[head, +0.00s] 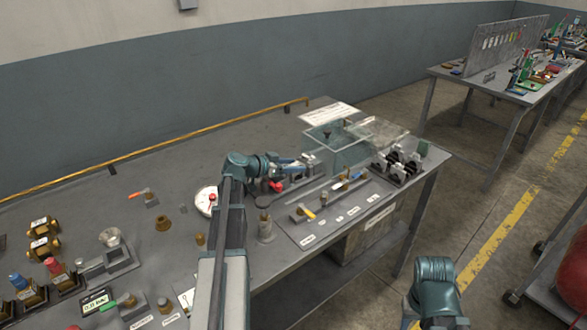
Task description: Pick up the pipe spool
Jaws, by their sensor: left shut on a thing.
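My left gripper (300,163) reaches in over the bench from the left, pointing right. It is shut on a small light-grey metal piece (312,159), which looks like the pipe spool; the jaws hide part of it. The piece is beside the clear plastic box (338,150), and I cannot tell whether it touches the bench. My right arm (436,285) shows only as a teal wrist at the bottom right, over the floor; its fingertips are out of view.
A red-handled part (277,186) lies just below my left gripper. A round white gauge (207,201) and a grey cylinder (265,228) stand near my left arm. Black-and-silver clamps (398,165) sit at the bench's right end. Brass parts (43,240) crowd the left.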

